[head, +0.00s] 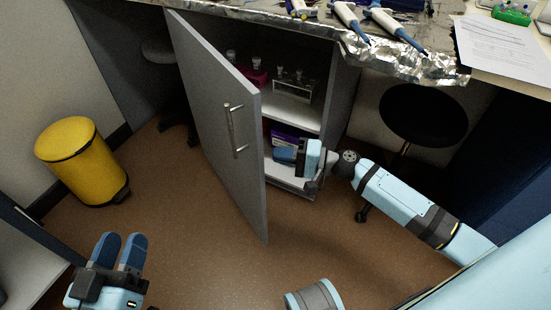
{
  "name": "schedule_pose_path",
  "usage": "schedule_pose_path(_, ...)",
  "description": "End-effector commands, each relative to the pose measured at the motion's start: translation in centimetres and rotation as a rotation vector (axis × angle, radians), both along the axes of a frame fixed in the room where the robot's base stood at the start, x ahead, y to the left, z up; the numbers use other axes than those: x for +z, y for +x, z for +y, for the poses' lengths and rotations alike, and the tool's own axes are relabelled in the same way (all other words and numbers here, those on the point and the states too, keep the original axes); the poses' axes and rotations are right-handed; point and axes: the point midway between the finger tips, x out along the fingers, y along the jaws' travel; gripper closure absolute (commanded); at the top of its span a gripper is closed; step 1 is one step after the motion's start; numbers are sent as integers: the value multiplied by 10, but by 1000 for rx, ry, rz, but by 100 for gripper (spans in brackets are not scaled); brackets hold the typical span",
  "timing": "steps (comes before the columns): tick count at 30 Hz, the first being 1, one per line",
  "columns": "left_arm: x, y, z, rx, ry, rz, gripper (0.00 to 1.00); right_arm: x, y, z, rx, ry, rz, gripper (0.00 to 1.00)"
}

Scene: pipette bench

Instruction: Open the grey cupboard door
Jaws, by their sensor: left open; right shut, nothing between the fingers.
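The grey cupboard door (212,115) stands swung out wide from the cupboard, hinged on its left. Its metal bar handle (232,130) is on the outer face near the free edge. My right gripper (280,155) is shut and empty, in front of the cupboard opening at the lower shelf, to the right of the door's free edge. Whether it touches the door's inner face I cannot tell. My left gripper (121,250) is open and empty at the lower left, away from the door.
Inside the cupboard are a rack with small bottles (293,84) and a purple box (287,138). A yellow bin (82,160) stands at left, a black stool (422,115) at right. The foil-covered bench top (405,62) holds several pipettes.

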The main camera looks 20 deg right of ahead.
Motion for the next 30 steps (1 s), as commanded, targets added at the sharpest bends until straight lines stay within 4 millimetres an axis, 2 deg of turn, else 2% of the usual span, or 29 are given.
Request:
schedule_pose_path(6,-2,0,0,-2,2,5,57,0,-2,17,-1,-2,-1,100)
schedule_pose_path(20,-1,0,0,-3,4,7,57,1,-3,20,-3,-2,-1,100)
schedule_pose_path(30,14,1,1,9,-9,-31,57,3,-8,39,-44,1,-1,100)
